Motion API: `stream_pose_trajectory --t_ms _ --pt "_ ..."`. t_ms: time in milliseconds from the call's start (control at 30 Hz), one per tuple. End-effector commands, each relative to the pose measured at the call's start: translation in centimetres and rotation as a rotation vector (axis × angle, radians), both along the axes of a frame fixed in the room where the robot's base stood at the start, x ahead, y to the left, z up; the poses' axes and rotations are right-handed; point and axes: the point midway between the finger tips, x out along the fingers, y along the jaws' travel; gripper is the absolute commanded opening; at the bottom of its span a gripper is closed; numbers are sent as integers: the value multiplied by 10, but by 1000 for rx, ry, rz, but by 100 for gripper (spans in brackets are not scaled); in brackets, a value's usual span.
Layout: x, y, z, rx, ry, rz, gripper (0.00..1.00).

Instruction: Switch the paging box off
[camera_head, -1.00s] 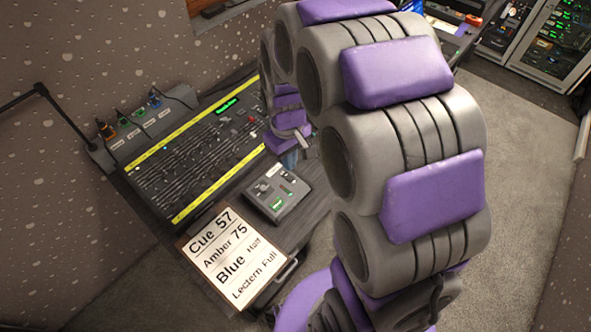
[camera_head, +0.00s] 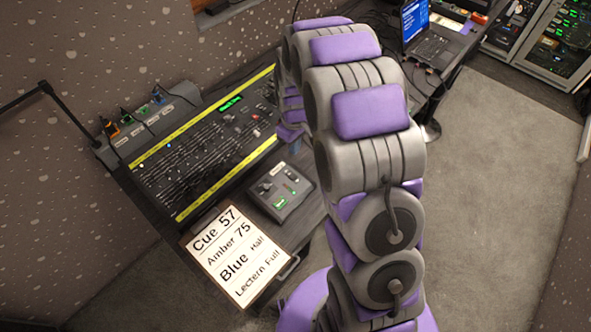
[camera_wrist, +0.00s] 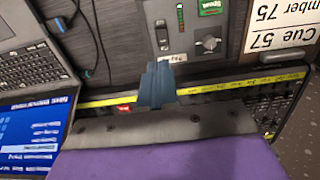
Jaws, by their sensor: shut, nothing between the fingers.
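The paging box is probably the small dark box (camera_head: 284,194) on the desk beside the fader board; in the head view it shows levers, a knob and lit green panels. In the wrist view the box (camera_wrist: 190,25) has a dark lever, a round knob, a lit green panel and a small white label whose text is too small to read surely. My gripper (camera_wrist: 160,70) is shut and empty, its blue-grey fingers pointing toward the box near the label. The gap between fingertips and box cannot be judged. In the head view the gripper is mostly hidden behind my arm.
The fader board (camera_head: 205,140) with yellow strips lies left of the box. A cue card (camera_head: 236,255) lies at the desk's front. A laptop (camera_head: 425,38) stands at the back right, also close by in the wrist view (camera_wrist: 35,75). Open carpet is at right.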

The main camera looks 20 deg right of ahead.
Motion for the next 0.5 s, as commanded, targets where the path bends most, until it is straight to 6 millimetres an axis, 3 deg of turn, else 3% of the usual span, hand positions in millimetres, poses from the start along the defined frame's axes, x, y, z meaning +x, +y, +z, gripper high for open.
stream_pose_trajectory --t_ms 333,500 --pt "0 0 -1 0 0 -1 0" --pt "0 0 -12 0 0 -1 0"
